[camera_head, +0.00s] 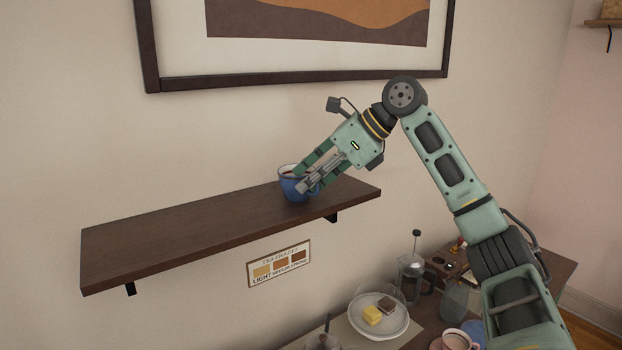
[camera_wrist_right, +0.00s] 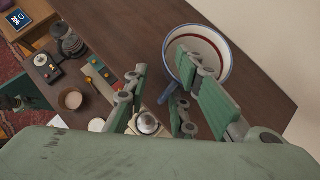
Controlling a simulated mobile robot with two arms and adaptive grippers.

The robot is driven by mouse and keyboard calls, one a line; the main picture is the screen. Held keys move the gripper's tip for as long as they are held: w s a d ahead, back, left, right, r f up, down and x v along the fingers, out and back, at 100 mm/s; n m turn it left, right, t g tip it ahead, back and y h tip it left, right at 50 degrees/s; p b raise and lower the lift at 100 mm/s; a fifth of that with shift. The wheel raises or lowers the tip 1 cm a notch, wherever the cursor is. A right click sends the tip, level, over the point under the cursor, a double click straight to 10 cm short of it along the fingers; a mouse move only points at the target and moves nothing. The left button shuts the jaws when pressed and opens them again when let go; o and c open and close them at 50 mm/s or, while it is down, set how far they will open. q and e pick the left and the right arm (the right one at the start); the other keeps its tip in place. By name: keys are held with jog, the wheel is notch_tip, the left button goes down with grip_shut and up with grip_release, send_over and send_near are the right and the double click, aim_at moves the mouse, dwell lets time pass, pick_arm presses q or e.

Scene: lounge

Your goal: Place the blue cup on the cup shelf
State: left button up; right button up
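The blue cup (camera_head: 288,187) stands upright on the dark wooden cup shelf (camera_head: 180,228), towards its right end. In the right wrist view the cup (camera_wrist_right: 222,58) shows a pale inside with a red line and a blue rim; its blue handle (camera_wrist_right: 171,96) points towards the gripper. My right gripper (camera_head: 301,180) reaches down to the cup from the upper right. In the wrist view its fingers (camera_wrist_right: 162,65) are apart, with the handle between them; one finger overlaps the cup's opening. Whether they touch the cup cannot be told. My left gripper is not in view.
The left part of the shelf is bare. A framed picture (camera_head: 300,60) hangs above and a small tea chart (camera_head: 278,264) below. On the table beneath stand a plate with food (camera_head: 378,333), a French press (camera_head: 413,272) and a pink cup (camera_head: 458,340).

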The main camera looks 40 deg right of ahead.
jog(key=shift+r, duration=0.2)
jog(key=shift+s+d+r, duration=0.2)
jog(key=shift+s+r, duration=0.05)
jog(key=b+v, duration=0.2)
jog(key=v, duration=0.9)
jog(key=shift+d, duration=0.1)
